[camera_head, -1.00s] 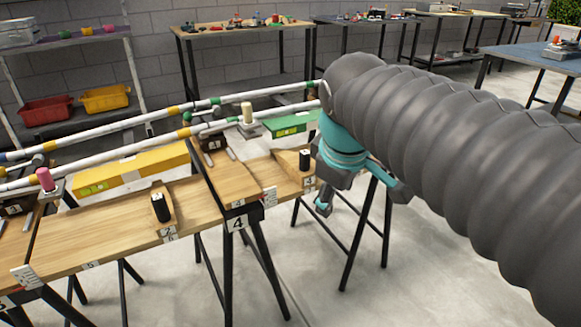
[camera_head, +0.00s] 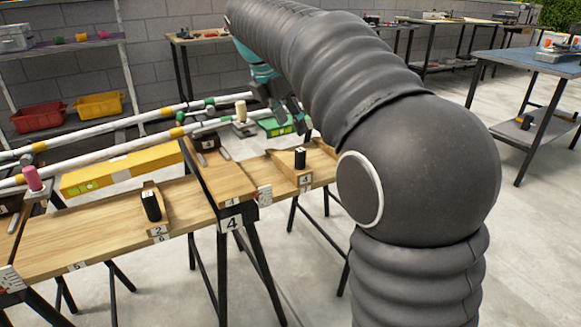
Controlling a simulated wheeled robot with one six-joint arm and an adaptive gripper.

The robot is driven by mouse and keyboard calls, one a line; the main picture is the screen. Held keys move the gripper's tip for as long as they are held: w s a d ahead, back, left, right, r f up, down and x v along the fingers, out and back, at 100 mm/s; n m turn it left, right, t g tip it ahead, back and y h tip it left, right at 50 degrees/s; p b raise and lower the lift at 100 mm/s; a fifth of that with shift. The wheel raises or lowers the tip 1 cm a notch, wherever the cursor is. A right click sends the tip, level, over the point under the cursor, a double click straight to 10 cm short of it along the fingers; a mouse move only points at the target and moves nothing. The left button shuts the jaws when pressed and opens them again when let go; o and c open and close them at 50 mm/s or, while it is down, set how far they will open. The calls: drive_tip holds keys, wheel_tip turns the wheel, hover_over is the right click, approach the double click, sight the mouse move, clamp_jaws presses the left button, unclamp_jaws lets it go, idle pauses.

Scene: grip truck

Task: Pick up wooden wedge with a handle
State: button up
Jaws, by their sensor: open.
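Two wooden wedges with black upright handles show on the trestle tables. One wedge (camera_head: 291,166) is on the right table, near its front edge by a number label. The other wedge (camera_head: 163,215) is on the left table, near its front edge. My gripper (camera_head: 289,120) is open, with its teal and grey fingers pointing down.
A green box (camera_head: 277,127) and a post with a cream top (camera_head: 241,113) are near the gripper. White pipes (camera_head: 135,143) run behind the tables. A long yellow box (camera_head: 120,171) lies behind the left table. The floor in front is clear.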

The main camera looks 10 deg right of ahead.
sight(299, 150)
drive_tip(key=b+x, duration=0.1)
drive_tip(key=x, duration=0.4)
drive_tip(key=shift+f, duration=0.3)
drive_tip(key=shift+a+b+x, duration=0.1)
drive_tip(key=shift+b+x, duration=0.2)
drive_tip(key=shift+x, duration=1)
drive_tip(key=shift+a+b+x, duration=0.15)
drive_tip(key=shift+b+x, duration=0.15)
drive_tip(key=shift+x, duration=1.05)
drive_tip(key=shift+w, duration=0.1)
clamp_jaws()
